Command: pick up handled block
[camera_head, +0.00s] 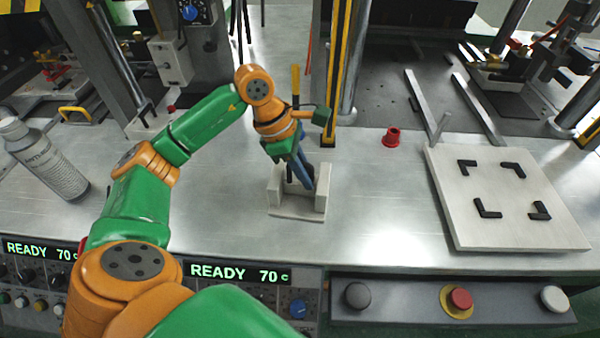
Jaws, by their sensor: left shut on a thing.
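My left gripper (296,178) reaches down at the middle of the bench, its fingers partly hidden by its own wrist. I cannot tell whether the blue thing still touches the stand. My right gripper is not in view.
A pale board (465,225) with black corner brackets lies at the right. A red cup-like part (392,137) stands behind the middle. A panel with a red button (460,299) runs along the front. The bench right of the stand is clear.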

